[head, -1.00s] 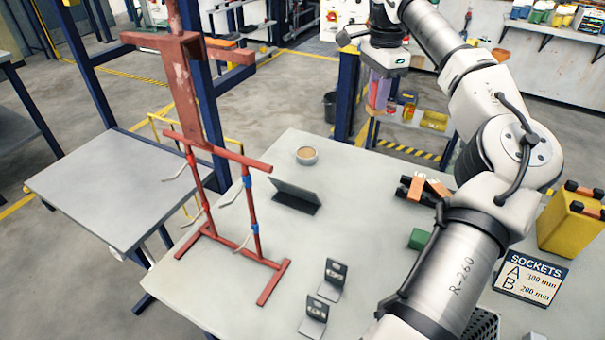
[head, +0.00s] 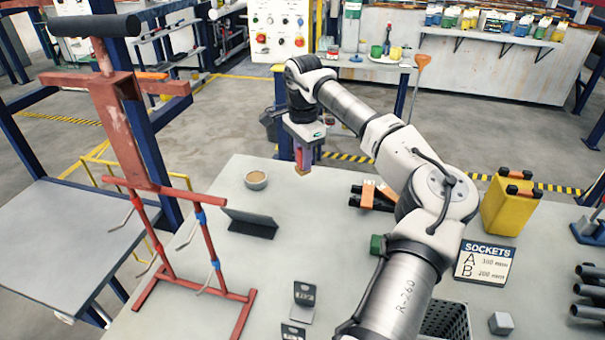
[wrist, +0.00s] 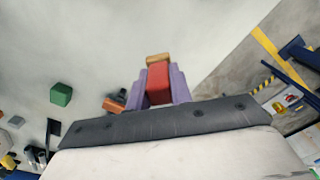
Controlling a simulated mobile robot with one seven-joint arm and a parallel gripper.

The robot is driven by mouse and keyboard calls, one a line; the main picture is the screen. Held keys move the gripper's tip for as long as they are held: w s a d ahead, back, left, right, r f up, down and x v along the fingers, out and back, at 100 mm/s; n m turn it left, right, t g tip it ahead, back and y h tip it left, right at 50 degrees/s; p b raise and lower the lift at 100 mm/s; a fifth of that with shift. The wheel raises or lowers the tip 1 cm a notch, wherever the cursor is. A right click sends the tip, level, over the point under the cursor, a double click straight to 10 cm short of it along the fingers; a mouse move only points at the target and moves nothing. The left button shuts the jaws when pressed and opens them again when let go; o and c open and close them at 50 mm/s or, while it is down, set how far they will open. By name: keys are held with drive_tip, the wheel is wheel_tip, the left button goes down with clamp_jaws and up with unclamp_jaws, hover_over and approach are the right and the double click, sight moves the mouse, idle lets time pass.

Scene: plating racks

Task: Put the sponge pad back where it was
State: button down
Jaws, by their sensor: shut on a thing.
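My gripper (head: 302,154) hangs pointing down over the far part of the grey table (head: 310,225). In the wrist view my gripper (wrist: 159,88) has purple fingers shut on a red block with a tan end, which looks like the sponge pad (wrist: 158,59). The sponge pad's tan end also shows below the fingers in the head view (head: 303,171). The fingers cover its sides. It appears to be held clear of the tabletop; the exact gap cannot be told.
A red rack (head: 172,279) with hooks stands left. The middle is mostly clear.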

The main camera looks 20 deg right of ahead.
drive_tip(key=shift+f+p, duration=0.55)
drive_tip(key=shift+f, duration=2.6)
drive_tip(key=shift+f, duration=0.2)
drive_tip(key=c, duration=1.3)
unclamp_jaws()
drive_tip(key=shift+r, duration=0.1)
drive_tip(key=shift+o, duration=0.2)
wheel_tip(320, 180, up, 12)
drive_tip(key=shift+r+b, duration=0.15)
drive_tip(key=shift+b, duration=0.95)
